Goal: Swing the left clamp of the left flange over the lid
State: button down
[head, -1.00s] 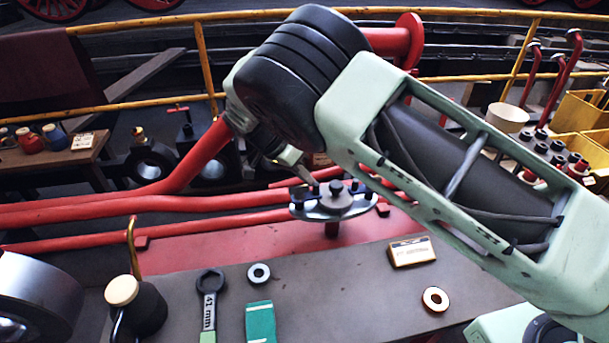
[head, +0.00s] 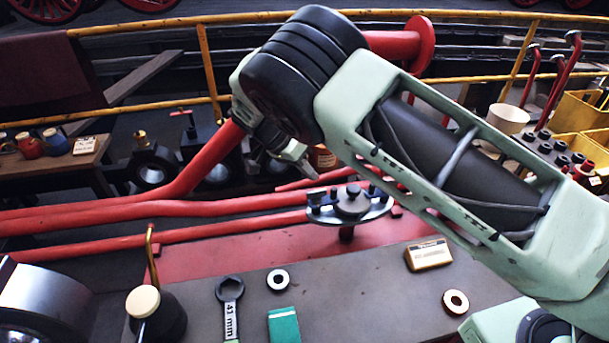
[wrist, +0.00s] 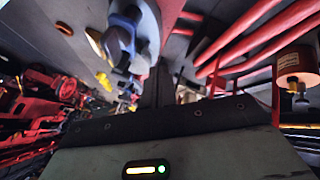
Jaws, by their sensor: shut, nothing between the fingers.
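The flange (head: 372,212) is a grey disc on a short red-and-dark stem above the red bed, with a round knobbed lid (head: 350,203) at its middle. Dark clamps stand around the lid; the left clamp (head: 315,199) is at the disc's left edge, but its exact swing angle is too small to tell. My gripper (head: 304,166) is shut and empty, up and left of the flange, apparently apart from it. In the wrist view, the gripper (wrist: 158,88) points toward the flange (wrist: 150,25), whose blue-grey clamp (wrist: 122,38) shows close by, partly blurred.
Red pipes (head: 120,209) run behind and left of the flange. In front lies a grey bench top (head: 330,290) with a 41 mm wrench (head: 230,300), rings, a green box (head: 284,325) and a labelled block (head: 428,255). A yellow rail (head: 140,104) crosses behind.

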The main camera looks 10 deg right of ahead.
jog(key=v, duration=0.9)
jog(key=shift+w+r, duration=0.2)
jog(key=shift+w, duration=0.1)
jog(key=shift+d, duration=0.15)
jog(key=s+r+n+y, duration=0.4)
jog(key=s+n, duration=0.2)
jog(key=s, duration=0.4)
jog(key=s+r+n+y, duration=0.3)
jog(key=s+r+n, duration=0.2)
jog(key=s, duration=0.6)
jog(key=s+d+n+t, duration=0.1)
jog(key=s+d+n, duration=0.25)
jog(key=s, duration=0.45)
jog(key=s+d+n+t, duration=0.15)
jog(key=s+n, duration=0.25)
jog(key=s, duration=0.4)
notch_tip(320, 180, up, 12)
jog(key=p, duration=1.2)
jog(key=shift+d+g+y+p, duration=0.3)
jog(key=shift+g+y+p, duration=0.1)
jog(key=shift+g, duration=0.05)
